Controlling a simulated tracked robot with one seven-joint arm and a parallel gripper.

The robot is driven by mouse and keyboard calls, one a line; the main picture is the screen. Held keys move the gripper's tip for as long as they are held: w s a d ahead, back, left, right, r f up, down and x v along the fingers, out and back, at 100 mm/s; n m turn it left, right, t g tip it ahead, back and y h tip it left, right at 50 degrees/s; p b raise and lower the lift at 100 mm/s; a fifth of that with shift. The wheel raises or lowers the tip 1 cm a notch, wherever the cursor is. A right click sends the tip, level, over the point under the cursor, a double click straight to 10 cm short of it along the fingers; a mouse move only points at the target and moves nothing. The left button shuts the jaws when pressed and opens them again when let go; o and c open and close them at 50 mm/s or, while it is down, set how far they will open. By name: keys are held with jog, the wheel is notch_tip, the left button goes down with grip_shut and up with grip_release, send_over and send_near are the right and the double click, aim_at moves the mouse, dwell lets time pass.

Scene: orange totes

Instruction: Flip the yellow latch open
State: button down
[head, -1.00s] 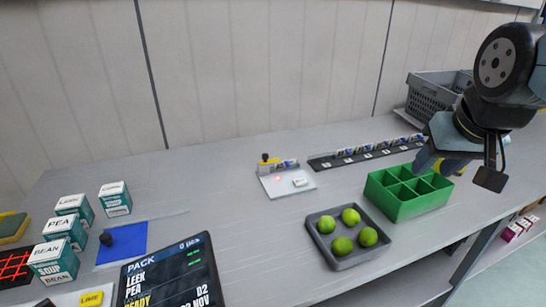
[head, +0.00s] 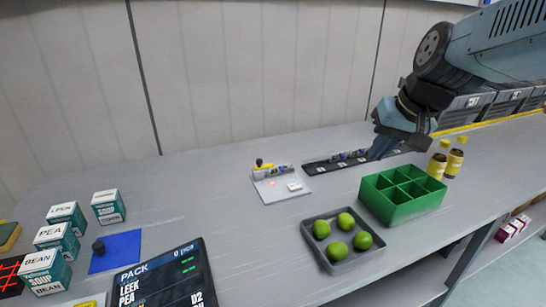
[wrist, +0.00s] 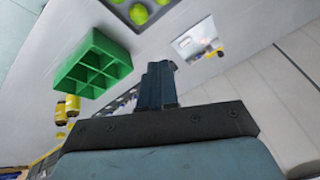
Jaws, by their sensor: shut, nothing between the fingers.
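The yellow latch (head: 263,165) has a dark knob and sits at the back left of a small pale plate (head: 272,194) on the bench. A red light glows on the plate. The latch also shows as a small yellow spot in the wrist view (wrist: 219,53), beside the pale plate. My gripper (head: 379,152) is shut and empty. It hangs above the dark strip at the back, well to the right of the latch. Its closed fingers (wrist: 157,72) stand apart from the plate in the wrist view. The latch's exact position is too small to tell.
A green divided box (head: 403,210) and a grey tray (head: 338,265) of limes stand in front of my arm. A dark strip (head: 318,167) with small items lies right of the plate. Yellow-capped bottles (head: 447,160) stand at right.

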jog(key=w+a+f+m+y, duration=0.1)
jog(key=w+a+f, duration=0.3)
jog(key=w, duration=0.4)
jog(key=w+a+f+m+y, duration=0.1)
jog(key=w+a+f+y, duration=0.2)
jog(key=w+a+f, duration=0.2)
jog(key=w+a+f+m+g+y, duration=0.1)
jog(key=w+a+f, duration=0.3)
jog(key=w, duration=0.7)
jog(key=shift+a+f+m+y, duration=0.15)
jog(key=shift+a+m+y, duration=0.15)
jog(key=shift+m+y, duration=0.2)
jog(key=shift+w, duration=0.1)
send_near(261, 166)
jog(key=f, duration=0.1)
jog(key=d+f, duration=0.1)
jog(key=f, duration=0.1)
jog(key=a, duration=0.1)
jog(key=w+a, duration=0.1)
jog(key=a, duration=0.1)
jog(key=shift+w+a+f, duration=0.15)
jog(key=shift+a+f, duration=0.2)
jog(key=shift+w+a, duration=0.15)
jog(key=shift+a, duration=0.2)
